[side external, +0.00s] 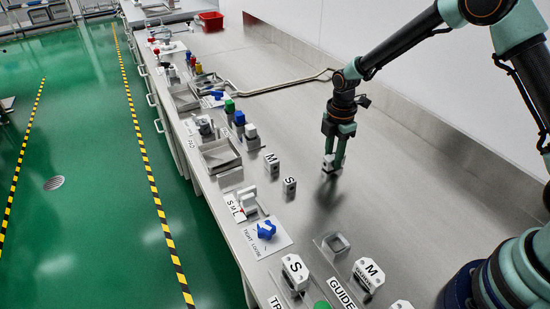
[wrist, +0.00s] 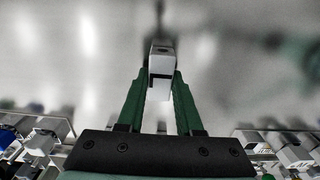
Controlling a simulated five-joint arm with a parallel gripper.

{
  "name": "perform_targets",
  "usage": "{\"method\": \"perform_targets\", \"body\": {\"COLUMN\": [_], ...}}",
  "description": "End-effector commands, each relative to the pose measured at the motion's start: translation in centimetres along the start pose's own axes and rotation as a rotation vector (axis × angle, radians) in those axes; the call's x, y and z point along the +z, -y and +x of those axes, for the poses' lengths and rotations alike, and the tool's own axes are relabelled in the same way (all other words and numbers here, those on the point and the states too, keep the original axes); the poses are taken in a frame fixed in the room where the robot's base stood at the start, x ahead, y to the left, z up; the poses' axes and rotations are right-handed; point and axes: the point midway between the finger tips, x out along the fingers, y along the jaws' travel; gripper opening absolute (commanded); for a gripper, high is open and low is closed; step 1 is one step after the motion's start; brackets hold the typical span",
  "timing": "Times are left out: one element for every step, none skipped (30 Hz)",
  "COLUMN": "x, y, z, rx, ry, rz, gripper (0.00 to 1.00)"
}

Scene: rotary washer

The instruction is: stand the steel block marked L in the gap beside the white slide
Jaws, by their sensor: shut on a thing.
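My gripper (side external: 331,166) is shut on a small pale steel block (side external: 328,167) and holds it over bare bench; a shadow lies beside it. In the wrist view the block (wrist: 161,62) sits between the green fingertips (wrist: 160,78). No letter is readable on it. Blocks marked M (side external: 271,163) and S (side external: 290,185) stand on the bench to the left. The white slide (side external: 247,199) is further left, at a station with an S M L label (side external: 234,207). The gap beside the slide is too small to make out.
A blue knob (side external: 266,230) sits on the TIGHT/LOOSE plate in front of the slide. An open metal tray (side external: 221,156) and coloured-topped parts stand behind it. Signed stands (side external: 295,272) occupy the near bench.

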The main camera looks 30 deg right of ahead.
Motion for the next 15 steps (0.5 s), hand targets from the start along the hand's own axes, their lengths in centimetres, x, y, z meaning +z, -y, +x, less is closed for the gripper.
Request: {"method": "perform_targets", "body": {"x": [0.0,0.0,0.0,0.0,0.0,0.0,0.0,0.0,0.0,0.0,0.0,0.0,0.0,0.0,0.0], "y": [-0.1,-0.1,-0.1,-0.1,-0.2,-0.1,-0.2,-0.2,-0.2,-0.2,-0.2,-0.2,-0.2,-0.2,-0.2], "z": [-0.5,-0.8,-1.2,-1.6,-2.1,-2.8,-3.5,-4.2,-5.2,-6.0,-6.9,-8.1,-8.9,-9.8,-10.9], "rx": [0.005,0.005,0.004,0.005,0.007,0.006,0.008,0.008,0.010,0.009,0.009,0.010,0.010,0.010,0.010], "ry": [0.000,0.000,0.000,0.000,0.000,0.000,0.000,0.000,-0.001,0.000,0.000,-0.001,-0.001,-0.001,-0.001], "rz": [0.000,0.000,0.000,0.000,0.000,0.000,0.000,0.000,0.000,0.000,0.000,0.000,0.000,0.000,0.000], "gripper": [0.00,0.00,0.00,0.00,0.00,0.00,0.00,0.00,0.00,0.00,0.00,0.00,0.00,0.00,0.00]}}
